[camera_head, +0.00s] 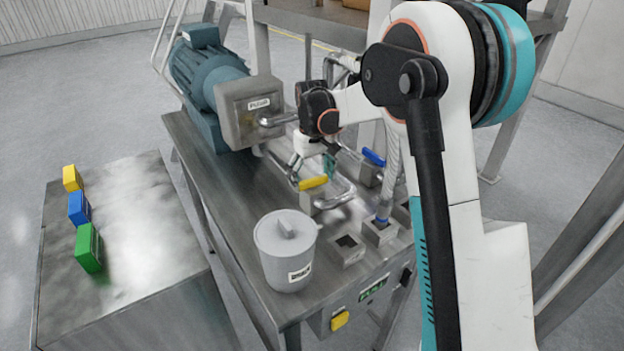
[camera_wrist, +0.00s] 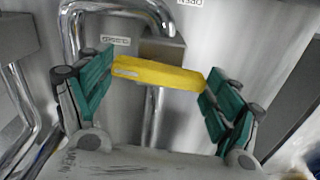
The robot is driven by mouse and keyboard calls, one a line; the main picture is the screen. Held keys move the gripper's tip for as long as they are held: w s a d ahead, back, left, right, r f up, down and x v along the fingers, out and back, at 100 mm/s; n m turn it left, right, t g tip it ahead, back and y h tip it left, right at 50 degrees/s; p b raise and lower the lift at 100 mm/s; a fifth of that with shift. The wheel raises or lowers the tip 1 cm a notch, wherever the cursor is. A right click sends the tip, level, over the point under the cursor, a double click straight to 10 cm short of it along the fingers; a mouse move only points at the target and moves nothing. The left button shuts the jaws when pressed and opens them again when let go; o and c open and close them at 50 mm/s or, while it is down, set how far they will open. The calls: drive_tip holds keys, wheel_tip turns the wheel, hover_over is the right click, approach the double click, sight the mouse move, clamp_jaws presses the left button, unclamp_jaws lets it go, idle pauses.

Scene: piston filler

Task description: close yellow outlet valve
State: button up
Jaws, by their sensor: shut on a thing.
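The yellow outlet valve has a yellow handle (camera_head: 313,183) on a metal block, on the steel table in the head view. In the wrist view the yellow handle (camera_wrist: 160,74) lies nearly level across the middle, in front of its metal pipe. My gripper (camera_wrist: 155,80) has its teal pads at the two ends of the handle, shut on it lengthwise. In the head view my gripper (camera_head: 313,168) is small and partly hidden by my arm. A label reading CLOSED (camera_wrist: 116,41) sits just above the handle's left end. A label reading OPEN (camera_wrist: 189,3) is at the top edge.
A blue valve handle (camera_head: 373,158) is just right of my gripper. A grey lidded pot (camera_head: 286,252) stands in front. A teal motor (camera_head: 203,75) with a metal box is behind left. Yellow, blue and green blocks (camera_head: 89,248) lie on a side cabinet (camera_head: 140,235), otherwise clear.

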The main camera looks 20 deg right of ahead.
sight(312, 179)
drive_tip(key=shift+n, duration=0.6)
drive_tip(key=o, duration=1)
drive_tip(key=shift+r, duration=0.1)
wheel_tip(312, 179, up, 12)
drive_tip(key=shift+f, duration=0.1)
